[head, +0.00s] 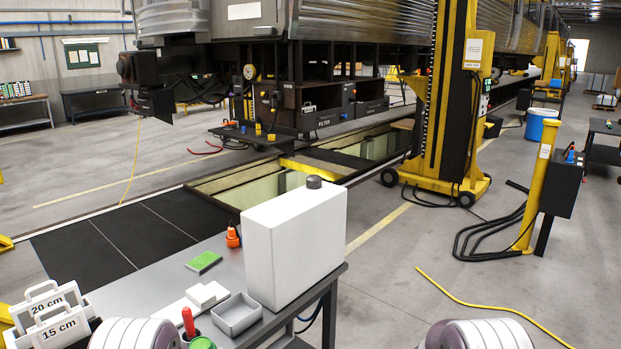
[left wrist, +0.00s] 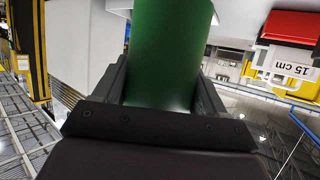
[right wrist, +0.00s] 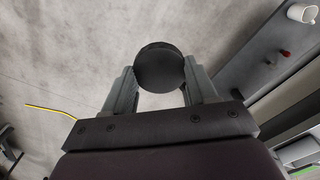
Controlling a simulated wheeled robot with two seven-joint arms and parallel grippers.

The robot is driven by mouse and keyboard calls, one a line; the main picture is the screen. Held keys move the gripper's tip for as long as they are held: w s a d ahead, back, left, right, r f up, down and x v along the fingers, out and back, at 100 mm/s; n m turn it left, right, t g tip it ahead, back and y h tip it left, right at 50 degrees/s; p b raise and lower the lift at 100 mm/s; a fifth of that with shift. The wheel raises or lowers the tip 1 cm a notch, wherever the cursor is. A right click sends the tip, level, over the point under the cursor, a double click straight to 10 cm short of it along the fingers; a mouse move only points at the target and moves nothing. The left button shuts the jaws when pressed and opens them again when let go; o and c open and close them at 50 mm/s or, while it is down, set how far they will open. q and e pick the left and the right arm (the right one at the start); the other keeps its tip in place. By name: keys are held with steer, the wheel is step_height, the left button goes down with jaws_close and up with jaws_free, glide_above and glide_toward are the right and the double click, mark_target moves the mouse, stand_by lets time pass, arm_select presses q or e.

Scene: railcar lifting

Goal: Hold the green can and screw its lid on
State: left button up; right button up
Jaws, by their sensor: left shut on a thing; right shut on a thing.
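The green can (left wrist: 170,50) fills the middle of the left wrist view. My left gripper (left wrist: 162,88) is shut on it, a finger on each side. The can's top end is out of that view. A small green round top (head: 203,343) shows at the bottom edge of the head view, mostly cut off. A black round lid (right wrist: 160,68) is in the right wrist view. My right gripper (right wrist: 160,88) is shut on it, with grey floor behind. The lid is out of the head view, and no can shows near it in the right wrist view.
A grey workbench (head: 160,283) carries a large white canister (head: 295,240) with a dark cap, a green pad (head: 203,262), an orange item (head: 233,236), a grey tray (head: 236,314) and white 15 cm and 20 cm blocks (head: 50,305). Floor right of the bench is open, with a yellow cable (head: 490,307).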

arm_select(q)
steer(key=s+d+f+m+h+b, duration=0.1)
steer(key=s+d+f+b, duration=0.1)
steer(key=s+f, duration=0.4)
steer(key=s+d+f+m+h+b, duration=0.1)
steer(key=s+d+f+h+b, duration=0.1)
steer(key=s+f, duration=0.4)
step_height(320, 180, down, 3)
steer(key=shift+s+d+r+m+b, duration=0.15)
steer(key=shift+s+d+m+b, duration=0.15)
steer(key=shift+d+b, duration=0.4)
steer(key=s+d+m+g+h, duration=0.2)
steer(key=d+m+h, duration=0.6)
steer(key=d, duration=0.6)
steer(key=shift+d+g+h, duration=0.3)
steer(key=shift+g+h, duration=0.1)
